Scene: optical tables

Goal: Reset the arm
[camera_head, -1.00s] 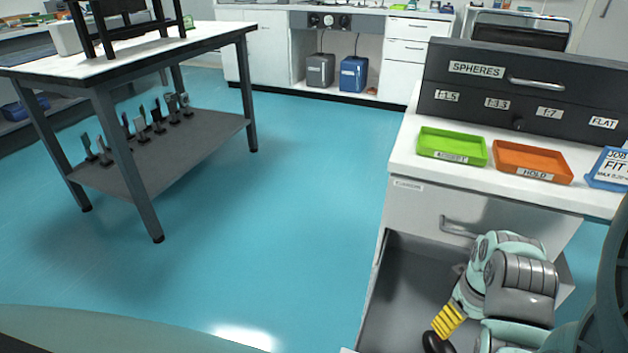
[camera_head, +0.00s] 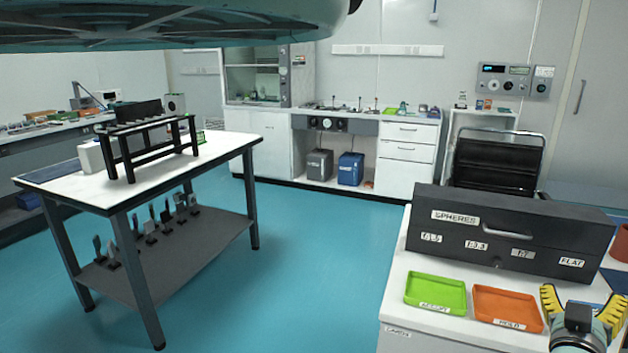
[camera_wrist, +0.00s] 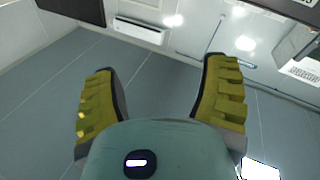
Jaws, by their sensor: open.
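My gripper (camera_head: 580,302) shows at the lower right of the head view, raised in front of the white counter (camera_head: 396,308), to the right of the orange tray. Its yellow ribbed fingers are spread apart. In the wrist view my gripper (camera_wrist: 160,78) is open, with nothing between its fingers. That view faces the wall and ceiling lights, with no work surface near the fingertips. The lower part of my arm is out of frame in the head view.
A green tray (camera_head: 436,294) and an orange tray (camera_head: 507,308) lie on the counter before the black SPHERES drawer case (camera_head: 500,230). A white-topped table (camera_head: 85,190) with a black rack (camera_head: 150,146) stands left. Blue floor (camera_head: 310,250) between is clear.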

